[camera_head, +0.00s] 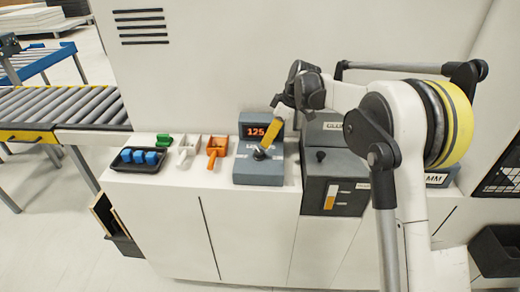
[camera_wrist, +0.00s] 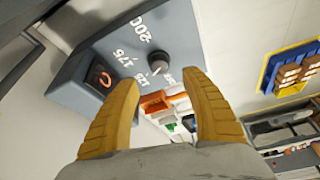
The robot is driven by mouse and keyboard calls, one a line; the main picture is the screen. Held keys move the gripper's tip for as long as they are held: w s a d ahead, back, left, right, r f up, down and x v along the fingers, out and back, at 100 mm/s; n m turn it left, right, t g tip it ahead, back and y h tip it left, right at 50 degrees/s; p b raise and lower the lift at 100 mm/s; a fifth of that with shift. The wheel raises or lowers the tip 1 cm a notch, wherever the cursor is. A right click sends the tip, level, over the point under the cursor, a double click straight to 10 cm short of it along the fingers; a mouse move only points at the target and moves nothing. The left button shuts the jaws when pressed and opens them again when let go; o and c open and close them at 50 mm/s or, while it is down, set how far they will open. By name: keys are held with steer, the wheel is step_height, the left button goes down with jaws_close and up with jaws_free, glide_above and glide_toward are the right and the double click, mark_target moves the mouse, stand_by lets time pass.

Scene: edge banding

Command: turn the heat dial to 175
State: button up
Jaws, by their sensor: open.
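The heat dial is a dark knob (camera_head: 259,153) on a sloped grey control box (camera_head: 258,176). The display (camera_head: 262,131) on the box reads 125 in orange. In the wrist view the knob (camera_wrist: 160,63) shows a white mark, with 200 and 175 printed around it; lower numbers are partly hidden by a finger. The display (camera_wrist: 99,78) is seen at an angle there. My gripper (camera_wrist: 158,84) is open, its two yellow fingers apart and nothing between them. In the head view my gripper (camera_head: 272,122) hangs above the box, apart from the knob as far as I can tell.
Left of the box stand orange (camera_head: 216,148), white (camera_head: 187,147) and green (camera_head: 163,141) holders and a black tray (camera_head: 137,160) with blue blocks. A roller conveyor (camera_head: 60,108) is farther left. Right of the box is a grey unit (camera_head: 334,183) with a small black knob.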

mark_target(260, 152)
steer(key=b+x, duration=0.1)
steer(key=x, duration=0.7)
steer(key=shift+f, duration=0.1)
jaws_close()
